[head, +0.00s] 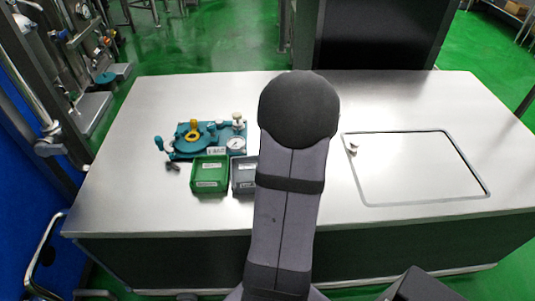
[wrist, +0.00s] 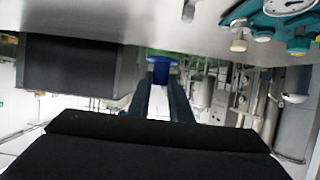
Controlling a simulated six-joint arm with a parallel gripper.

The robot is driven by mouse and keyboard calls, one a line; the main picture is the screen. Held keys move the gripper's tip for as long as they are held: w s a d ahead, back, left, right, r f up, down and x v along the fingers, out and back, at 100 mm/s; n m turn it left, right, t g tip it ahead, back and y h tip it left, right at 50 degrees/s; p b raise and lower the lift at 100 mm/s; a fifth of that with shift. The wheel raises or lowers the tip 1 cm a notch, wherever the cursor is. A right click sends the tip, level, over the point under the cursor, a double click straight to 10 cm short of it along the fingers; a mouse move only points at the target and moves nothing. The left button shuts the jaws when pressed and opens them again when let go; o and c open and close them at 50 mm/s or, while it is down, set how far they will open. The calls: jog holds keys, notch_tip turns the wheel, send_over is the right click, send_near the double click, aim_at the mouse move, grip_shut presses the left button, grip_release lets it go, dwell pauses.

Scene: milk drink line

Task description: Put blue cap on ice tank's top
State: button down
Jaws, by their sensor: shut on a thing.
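A blue cap (wrist: 161,69) is held between the fingertips of my gripper (wrist: 161,86) in the wrist view. The gripper is shut on it, and the cap is in the air, apart from the metal table. In the head view my arm hides both the gripper and the cap. I cannot tell for sure which thing is the ice tank. A teal unit (head: 180,148) with a yellow part, several knobs and a gauge stands on the table's left half. Part of it shows at the upper right of the wrist view (wrist: 262,17), to one side of the gripper.
A green bin (head: 209,175) and a grey bin (head: 244,175) stand before the teal unit; my arm partly covers the grey one. A framed panel (head: 420,170) lies at the right, with a small pale piece (head: 353,149) at its edge. The table (head: 120,205) is otherwise largely bare.

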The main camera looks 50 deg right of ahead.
jog(key=s+f, duration=0.1)
jog(key=s, duration=0.3)
jog(key=w+a+f+n+t+y, duration=0.2)
jog(key=w+a+n+y, duration=0.1)
jog(key=a, duration=0.6)
jog(key=shift+t, duration=0.3)
jog(key=shift+d+f+b, duration=0.15)
jog(key=shift+f+b, duration=1.15)
jog(key=shift+f, duration=3.55)
jog(key=shift+f, duration=0.2)
jog(key=c, duration=1.6)
grip_release()
jog(key=shift+r, duration=0.15)
